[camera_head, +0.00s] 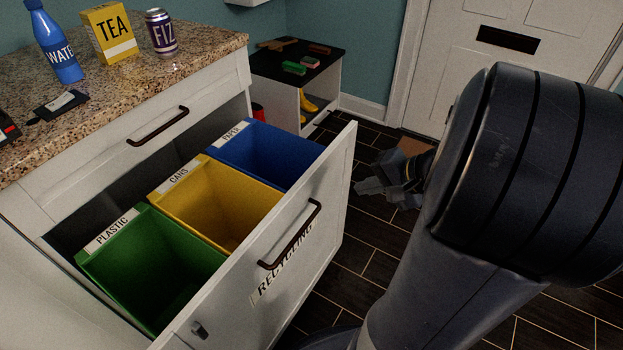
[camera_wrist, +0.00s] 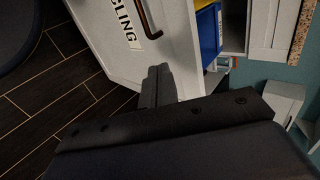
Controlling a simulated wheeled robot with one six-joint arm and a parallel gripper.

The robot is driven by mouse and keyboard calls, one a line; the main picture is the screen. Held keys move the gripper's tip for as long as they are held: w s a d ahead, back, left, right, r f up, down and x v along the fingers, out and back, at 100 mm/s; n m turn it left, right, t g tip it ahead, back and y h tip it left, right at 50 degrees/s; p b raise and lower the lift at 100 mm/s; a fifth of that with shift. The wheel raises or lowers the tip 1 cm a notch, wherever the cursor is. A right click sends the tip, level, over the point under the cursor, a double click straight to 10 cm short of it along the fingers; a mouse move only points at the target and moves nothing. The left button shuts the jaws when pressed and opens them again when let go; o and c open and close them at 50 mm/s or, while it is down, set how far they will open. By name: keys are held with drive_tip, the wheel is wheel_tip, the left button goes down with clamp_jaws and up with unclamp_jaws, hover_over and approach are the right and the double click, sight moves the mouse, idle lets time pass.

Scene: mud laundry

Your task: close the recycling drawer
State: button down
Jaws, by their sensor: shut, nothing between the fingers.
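The recycling drawer (camera_head: 322,240) stands pulled out from the white cabinet. It has a white front with a dark bar handle (camera_head: 290,236) and the word RECYCLING. Inside it are a green PLASTIC bin (camera_head: 152,275), a yellow CANS bin (camera_head: 215,200) and a blue PAPER bin (camera_head: 262,155). My gripper (camera_head: 368,187) is shut and empty, out in front of the drawer near its far right end, apart from the handle. In the wrist view the shut fingers (camera_wrist: 158,72) point toward the drawer front (camera_wrist: 95,25), with the handle (camera_wrist: 146,20) beyond. Whether they touch the front I cannot tell.
A granite counter (camera_head: 205,40) above holds a blue water bottle (camera_head: 56,45), a yellow tea box (camera_head: 109,32) and a purple can (camera_head: 160,32). A low bench (camera_head: 290,85) with brushes stands behind. The dark tiled floor (camera_head: 352,255) before the drawer is clear apart from my arm.

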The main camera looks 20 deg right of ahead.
sight(308, 190)
drive_tip(key=shift+w+a+r+b+x, duration=0.25)
drive_tip(key=shift+r+b+x, duration=0.15)
drive_tip(key=shift+x, duration=1.7)
drive_tip(key=shift+w+a+r+b+x, duration=0.15)
drive_tip(key=shift+w+r+b+x, duration=0.3)
drive_tip(key=shift+x, duration=1.7)
drive_tip(key=shift+w+a+r+b+x, duration=0.1)
drive_tip(key=shift+a+r+b+x, duration=0.3)
drive_tip(key=shift+x, duration=1.7)
drive_tip(key=shift+d+f, duration=0.1)
drive_tip(key=shift+f, duration=0.1)
drive_tip(key=w+a+p, duration=0.1)
drive_tip(key=w+a, duration=0.6)
drive_tip(key=w, duration=0.2)
drive_tip(key=w+a+p, duration=0.2)
drive_tip(key=w+a, duration=0.4)
drive_tip(key=w, duration=0.2)
drive_tip(key=w+a+p, duration=0.1)
drive_tip(key=w+a, duration=0.6)
drive_tip(key=w, duration=0.2)
drive_tip(key=shift+w+a, duration=0.35)
drive_tip(key=shift+a, duration=0.05)
drive_tip(key=shift+d, duration=0.1)
